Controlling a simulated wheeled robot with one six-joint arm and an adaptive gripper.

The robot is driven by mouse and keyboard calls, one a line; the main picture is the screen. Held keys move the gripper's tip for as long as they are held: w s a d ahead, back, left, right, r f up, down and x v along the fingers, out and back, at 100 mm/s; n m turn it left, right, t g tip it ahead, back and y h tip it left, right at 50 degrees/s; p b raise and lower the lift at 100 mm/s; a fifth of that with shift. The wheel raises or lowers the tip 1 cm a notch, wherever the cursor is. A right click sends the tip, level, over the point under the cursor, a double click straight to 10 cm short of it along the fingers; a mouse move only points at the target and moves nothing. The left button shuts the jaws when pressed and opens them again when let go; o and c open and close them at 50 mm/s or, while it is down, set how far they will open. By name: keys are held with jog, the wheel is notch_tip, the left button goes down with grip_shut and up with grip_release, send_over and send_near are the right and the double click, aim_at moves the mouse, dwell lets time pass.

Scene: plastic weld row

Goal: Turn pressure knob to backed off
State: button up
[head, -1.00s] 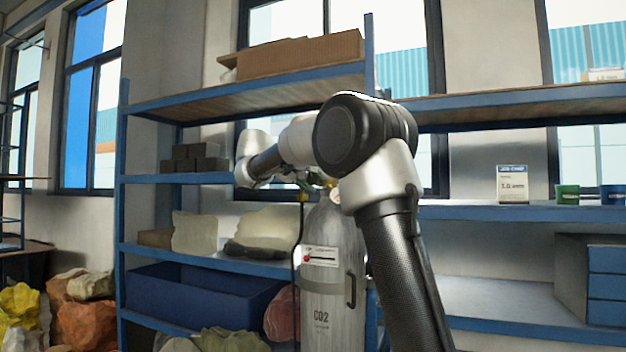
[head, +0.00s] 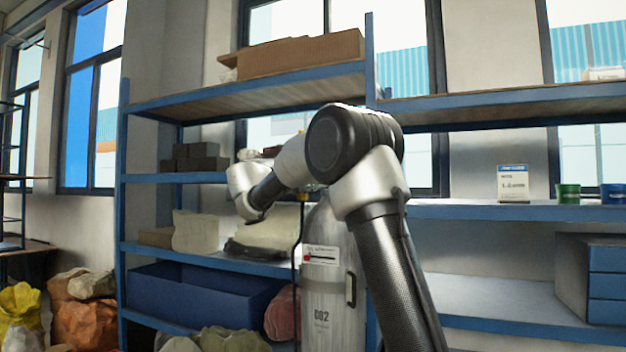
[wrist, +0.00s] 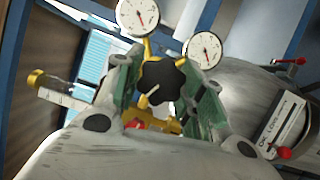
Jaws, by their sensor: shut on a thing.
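The black lobed pressure knob (wrist: 163,76) sits on the brass regulator (wrist: 175,127) in the middle of the wrist view. A pale pointer mark on it points to the lower left. My gripper (wrist: 166,92) is shut on the knob, with a green-padded finger on each side of it. Two white round gauges, one above the knob (wrist: 138,15) and one to its right (wrist: 205,50), have red needles. The regulator tops the grey CO2 cylinder (head: 322,285). In the head view my arm hides the knob and fingers.
A brass-ended flow tube (wrist: 62,90) sticks out left of the knob. A card with a red marker (wrist: 285,128) hangs on the cylinder. Blue shelving (head: 200,258) stands close behind, with a blue bin (head: 200,293) at lower left and a job card (head: 512,183) at right.

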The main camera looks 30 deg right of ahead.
jog(key=n+t+h, duration=0.1)
jog(key=n, duration=0.3)
jog(key=shift+f, duration=0.15)
jog(key=n+t, duration=0.1)
jog(key=n, duration=0.3)
jog(key=shift+h, duration=0.4)
jog(key=n+t, duration=0.2)
jog(key=n, duration=0.2)
jog(key=n+t, duration=0.3)
jog(key=n, duration=0.2)
jog(key=shift+s+f+n+y, duration=0.1)
jog(key=shift+f+n+y, duration=0.05)
jog(key=shift+n+y, duration=0.2)
jog(key=shift+n, duration=0.25)
jog(key=o, duration=1)
jog(key=v, duration=1.2)
jog(key=shift+s+d, duration=0.1)
